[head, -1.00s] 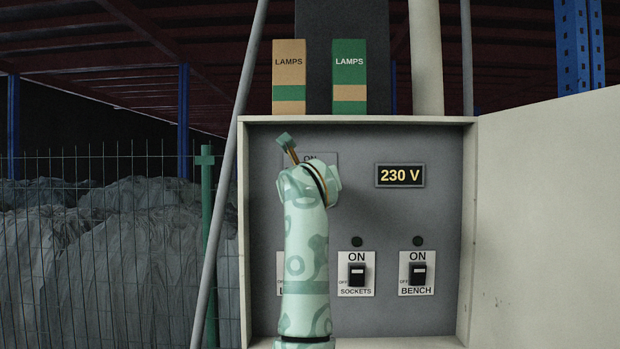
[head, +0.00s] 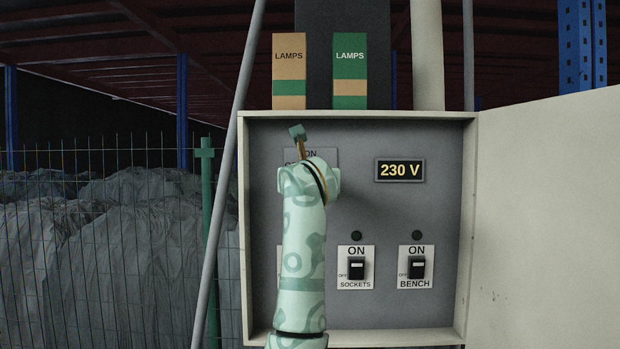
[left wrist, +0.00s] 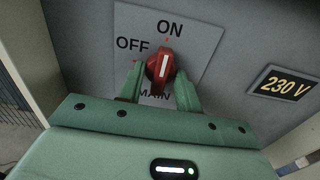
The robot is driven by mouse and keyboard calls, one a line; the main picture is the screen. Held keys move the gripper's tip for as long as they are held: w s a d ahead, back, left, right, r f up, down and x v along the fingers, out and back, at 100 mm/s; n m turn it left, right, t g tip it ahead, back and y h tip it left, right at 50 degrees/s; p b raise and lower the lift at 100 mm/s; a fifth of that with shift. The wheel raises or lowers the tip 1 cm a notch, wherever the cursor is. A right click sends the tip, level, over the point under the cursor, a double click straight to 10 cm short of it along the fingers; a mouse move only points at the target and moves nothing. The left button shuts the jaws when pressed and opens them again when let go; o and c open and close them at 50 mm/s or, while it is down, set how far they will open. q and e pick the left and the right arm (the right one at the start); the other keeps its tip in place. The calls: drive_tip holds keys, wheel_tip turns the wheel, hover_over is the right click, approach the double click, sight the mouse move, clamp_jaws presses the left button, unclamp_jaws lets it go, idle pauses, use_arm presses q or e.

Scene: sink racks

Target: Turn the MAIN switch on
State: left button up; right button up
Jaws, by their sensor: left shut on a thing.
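The MAIN switch is a red rotary knob (left wrist: 166,72) with a white line, on a grey plate marked ON, OFF and MAIN. In the left wrist view the line points up toward ON, with OFF to its upper left. My left gripper (left wrist: 158,85) has one green finger on each side of the knob and is shut on it. In the head view the knob and the fingertips are hidden behind my left arm; only part of the plate (head: 325,157) shows. My right gripper is in neither view.
The SOCKETS switch (head: 356,268) and BENCH switch (head: 417,267) sit lower in the open cabinet (head: 471,200). The display (head: 400,171) reads 230 V. The door (head: 550,220) stands open at right. Two LAMPS boxes (head: 289,70) (head: 350,70) stand on top.

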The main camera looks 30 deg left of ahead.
use_arm(q)
drive_tip(key=o, duration=0.9)
drive_tip(key=shift+f, duration=0.1)
drive_tip(key=shift+o, duration=0.2)
drive_tip(key=v, duration=1.6)
drive_tip(key=shift+s+b, duration=0.2)
drive_tip(key=shift+b, duration=0.15)
